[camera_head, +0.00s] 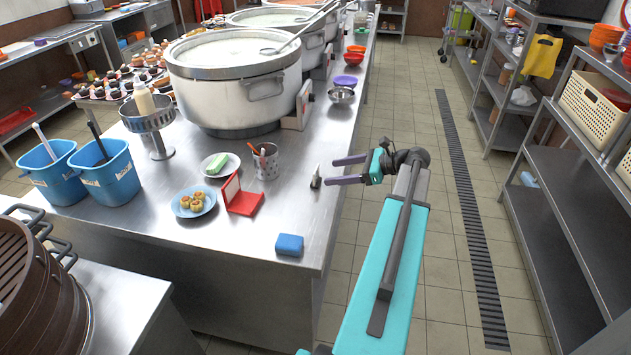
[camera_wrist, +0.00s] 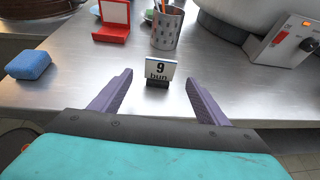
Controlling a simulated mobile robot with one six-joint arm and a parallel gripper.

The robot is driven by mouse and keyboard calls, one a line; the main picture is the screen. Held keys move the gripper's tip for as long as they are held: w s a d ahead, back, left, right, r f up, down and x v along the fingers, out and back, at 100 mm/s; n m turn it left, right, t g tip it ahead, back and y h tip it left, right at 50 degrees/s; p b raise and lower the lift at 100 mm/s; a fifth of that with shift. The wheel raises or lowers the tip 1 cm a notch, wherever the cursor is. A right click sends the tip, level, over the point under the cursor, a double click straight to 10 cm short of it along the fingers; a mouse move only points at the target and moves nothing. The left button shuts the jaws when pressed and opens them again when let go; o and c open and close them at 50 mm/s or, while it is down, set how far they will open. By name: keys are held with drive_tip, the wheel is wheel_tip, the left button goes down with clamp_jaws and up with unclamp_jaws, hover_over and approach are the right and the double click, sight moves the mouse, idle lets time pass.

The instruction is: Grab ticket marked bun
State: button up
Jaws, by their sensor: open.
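The ticket (camera_wrist: 158,71) reads "9 bun" and stands upright in a small dark base on the steel counter. In the head view the ticket (camera_head: 316,177) shows edge-on near the counter's right edge. My gripper (camera_head: 334,170) is open and empty, with its two purple fingers pointing toward the ticket. In the wrist view my gripper (camera_wrist: 160,88) has one finger on each side of the ticket's line, and the ticket stands just ahead of the fingertips. I see no contact between them.
On the steel counter (camera_head: 310,225), a utensil holder (camera_head: 265,162), red box (camera_head: 241,197), blue sponge (camera_head: 290,245) and plate of buns (camera_head: 193,202) stand left of the ticket. A large stockpot (camera_head: 232,90) stands behind. The aisle floor right of the counter is open.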

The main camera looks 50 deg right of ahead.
sight(317, 174)
drive_tip(key=shift+p+x, duration=0.55)
drive_tip(key=shift+x, duration=2.05)
drive_tip(key=shift+f, duration=0.1)
drive_tip(key=c, duration=1.1)
drive_tip(key=shift+c, duration=0.2)
drive_tip(key=shift+r+b, duration=0.3)
drive_tip(key=shift+r, duration=1.2)
drive_tip(key=shift+s+d+r, duration=0.1)
drive_tip(key=shift+d+r, duration=0.1)
drive_tip(key=shift+r, duration=0.1)
drive_tip(key=s+d+b, duration=0.1)
drive_tip(key=s+d, duration=0.2)
drive_tip(key=d, duration=0.4)
drive_tip(key=s+d+r+b, duration=0.1)
drive_tip(key=s+d, duration=0.2)
drive_tip(key=d, duration=0.4)
drive_tip(key=shift+s+r, duration=0.2)
drive_tip(key=shift+s, duration=0.2)
